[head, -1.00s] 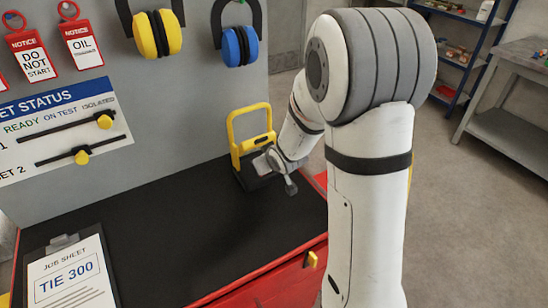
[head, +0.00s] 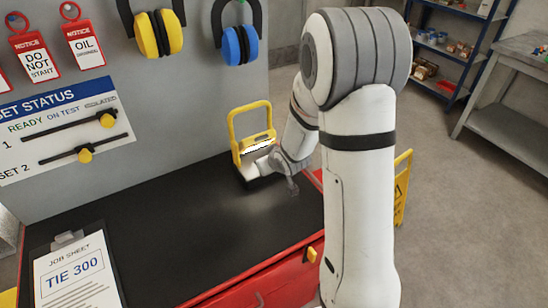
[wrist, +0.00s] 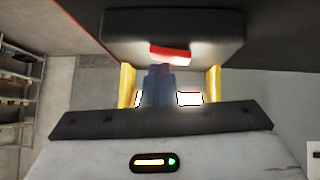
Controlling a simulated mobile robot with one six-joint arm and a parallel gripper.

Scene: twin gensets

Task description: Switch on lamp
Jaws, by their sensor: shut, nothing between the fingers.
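The lamp has a yellow frame (head: 232,128) and stands upright at the back of the black bench, by the grey panel. A bright white strip glows on its front in the head view. In the wrist view its dark body (wrist: 172,24) fills the top, with a red switch (wrist: 171,53) on it. My gripper (wrist: 158,70) is shut and empty, its fingertips right at the red switch. I cannot tell whether they touch it. The fingers hide part of the switch's lower edge.
A clipboard with a job sheet (head: 76,275) lies on the bench's (head: 190,225) front left. Ear defenders (head: 158,33) and red tags (head: 84,46) hang on the panel. A yellow floor sign (head: 403,187) stands right of the bench. The bench's middle is clear.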

